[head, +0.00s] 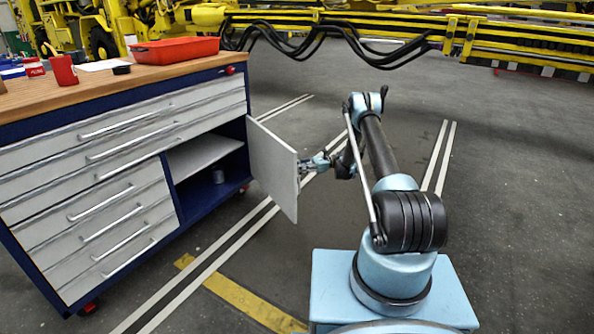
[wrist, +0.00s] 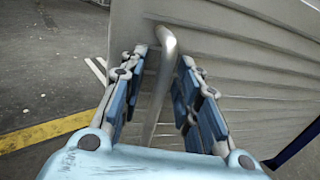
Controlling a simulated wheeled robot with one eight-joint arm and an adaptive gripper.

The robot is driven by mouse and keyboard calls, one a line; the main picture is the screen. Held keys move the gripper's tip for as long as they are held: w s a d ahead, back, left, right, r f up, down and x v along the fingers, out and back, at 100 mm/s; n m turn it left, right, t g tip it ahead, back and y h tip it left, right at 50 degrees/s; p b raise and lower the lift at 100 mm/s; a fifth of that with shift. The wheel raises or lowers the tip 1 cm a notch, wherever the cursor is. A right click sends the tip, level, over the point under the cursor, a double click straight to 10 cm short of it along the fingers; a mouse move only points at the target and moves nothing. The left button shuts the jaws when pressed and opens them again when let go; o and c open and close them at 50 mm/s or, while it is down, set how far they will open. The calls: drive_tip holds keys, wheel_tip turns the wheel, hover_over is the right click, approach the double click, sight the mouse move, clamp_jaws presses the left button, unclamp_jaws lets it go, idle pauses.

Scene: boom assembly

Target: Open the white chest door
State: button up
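The white chest door (head: 273,168) stands swung out from the blue tool chest, and the compartment behind it shows in the head view. In the wrist view the door's outer face (wrist: 235,60) fills the upper right, with its curved metal handle (wrist: 160,90) between my fingers. My gripper (head: 308,168) is at the door's outer side, by its free edge. In the wrist view my gripper's fingers (wrist: 158,75) stand apart on both sides of the handle, with visible gaps. The far part of the handle is partly hidden by a finger.
The tool chest (head: 100,160) has several white drawers and a wooden top with a red tray (head: 175,50). Yellow machinery (head: 520,40) with black hoses lies behind.

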drive_tip(key=v, duration=0.7)
drive_tip(key=shift+d, duration=0.2)
